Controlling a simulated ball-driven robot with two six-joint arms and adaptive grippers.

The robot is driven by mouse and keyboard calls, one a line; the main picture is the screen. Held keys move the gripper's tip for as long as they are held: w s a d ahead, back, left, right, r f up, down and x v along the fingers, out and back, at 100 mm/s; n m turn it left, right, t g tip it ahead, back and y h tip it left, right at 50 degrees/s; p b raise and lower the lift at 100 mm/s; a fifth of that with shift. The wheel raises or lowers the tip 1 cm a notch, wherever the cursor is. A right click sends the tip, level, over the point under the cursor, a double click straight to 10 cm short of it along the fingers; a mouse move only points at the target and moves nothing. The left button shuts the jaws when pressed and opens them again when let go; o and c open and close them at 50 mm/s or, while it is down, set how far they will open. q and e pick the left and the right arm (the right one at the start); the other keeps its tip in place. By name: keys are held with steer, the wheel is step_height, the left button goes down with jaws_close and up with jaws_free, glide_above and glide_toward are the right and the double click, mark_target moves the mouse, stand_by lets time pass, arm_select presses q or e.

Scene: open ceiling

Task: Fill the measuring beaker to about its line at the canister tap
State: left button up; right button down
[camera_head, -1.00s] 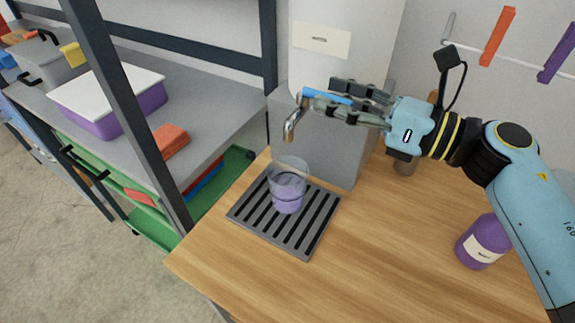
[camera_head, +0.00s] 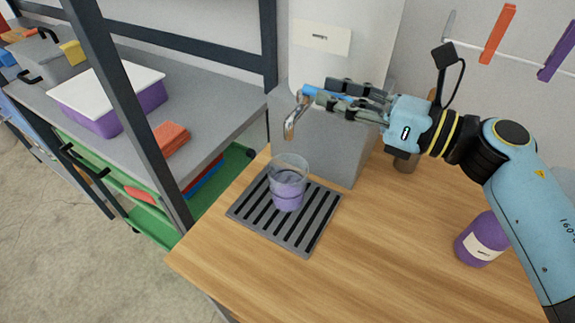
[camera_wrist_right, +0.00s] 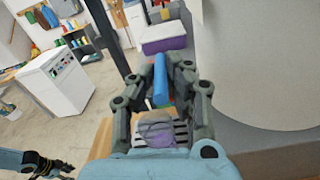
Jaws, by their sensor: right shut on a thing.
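The clear measuring beaker (camera_head: 289,172) stands upright on the slotted drip tray (camera_head: 237,214), below the metal tap (camera_head: 292,122). Purple liquid (camera_head: 287,194) fills its lower part; I cannot make out the fill line clearly. No stream shows clearly between spout and beaker. My right gripper (camera_head: 314,93) is shut on the tap's blue lever (camera_head: 312,90), which lies between the fingers in the right wrist view (camera_wrist_right: 160,80). The pale canister (camera_head: 345,65) rises behind the tap. My left gripper (camera_wrist_right: 45,165) seems to show small at the wrist view's lower left; its jaws are unclear.
A purple bottle (camera_head: 482,240) stands right on the wooden table (camera_head: 385,265), under my right arm. The table's front is clear. A grey rack (camera_head: 228,118) with a white-lidded purple box (camera_head: 110,100) stands left. Pegs (camera_head: 497,36) hang on a line at the upper right.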

steer(key=t, duration=0.1)
steer(key=m+t+h+p, duration=0.1)
steer(key=m+h, duration=0.1)
steer(key=shift+s+a+t+p, duration=0.3)
steer(key=shift+s+t+p, duration=0.05)
steer(key=shift+t+p, duration=0.05)
steer(key=shift+w, duration=0.1)
steer(key=shift+r, duration=0.2)
stand_by(6.5)
steer(key=shift+g, duration=0.3)
